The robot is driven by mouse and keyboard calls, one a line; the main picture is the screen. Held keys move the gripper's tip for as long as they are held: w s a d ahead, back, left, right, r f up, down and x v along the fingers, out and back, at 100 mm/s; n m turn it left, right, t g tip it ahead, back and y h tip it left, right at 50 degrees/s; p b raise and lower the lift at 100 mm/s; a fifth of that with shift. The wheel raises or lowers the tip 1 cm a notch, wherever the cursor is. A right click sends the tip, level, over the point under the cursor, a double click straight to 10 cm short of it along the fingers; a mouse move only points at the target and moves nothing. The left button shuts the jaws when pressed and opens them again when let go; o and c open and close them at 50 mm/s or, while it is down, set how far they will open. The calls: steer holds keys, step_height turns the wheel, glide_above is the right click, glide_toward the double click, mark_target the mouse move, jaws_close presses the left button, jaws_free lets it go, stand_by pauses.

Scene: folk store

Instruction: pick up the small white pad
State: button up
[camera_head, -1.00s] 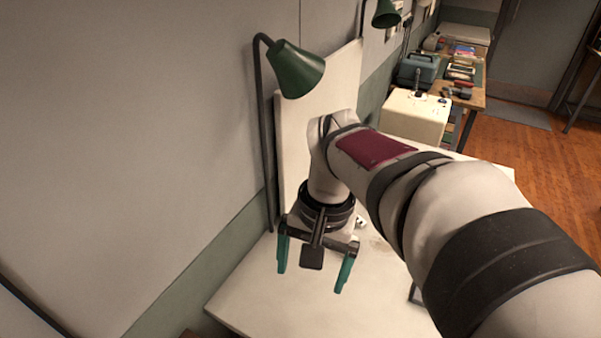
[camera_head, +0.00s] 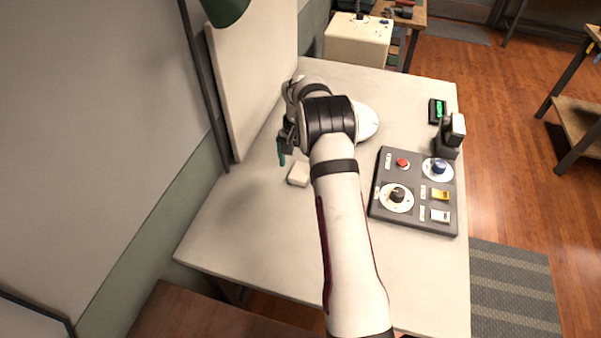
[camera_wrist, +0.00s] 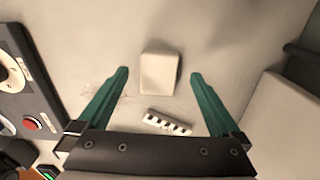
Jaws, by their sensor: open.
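The small white pad (camera_head: 299,174) lies on the white table (camera_head: 240,235), left of my arm in the head view. In the wrist view the pad (camera_wrist: 159,73) is a pale rounded block, just beyond the fingertips and roughly centred between them. My gripper (camera_wrist: 159,75) has two green fingers spread wide and holds nothing. In the head view one green finger (camera_head: 281,152) shows above and left of the pad; the other is hidden behind my arm. How high the fingers are above the table I cannot tell.
A small black-and-white striped piece (camera_wrist: 167,122) lies between the fingers, nearer the palm. A dark control panel (camera_head: 413,190) with knobs and buttons stands right of my arm. An upright white board (camera_head: 262,75) and a lamp (camera_head: 224,10) border the left. The table's front is clear.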

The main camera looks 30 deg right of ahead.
mark_target(299, 176)
step_height(299, 176, down, 4)
steer(key=c, duration=1.3)
steer(key=shift+r, duration=2.05)
steer(key=s+d+r, duration=0.2)
steer(key=s, duration=0.1)
steer(key=s+d+r, duration=0.2)
steer(key=s+d, duration=0.1)
steer(key=s+d+r, duration=0.2)
steer(key=s+r, duration=0.1)
steer(key=shift+s+d, duration=0.1)
steer(key=shift+d, duration=0.15)
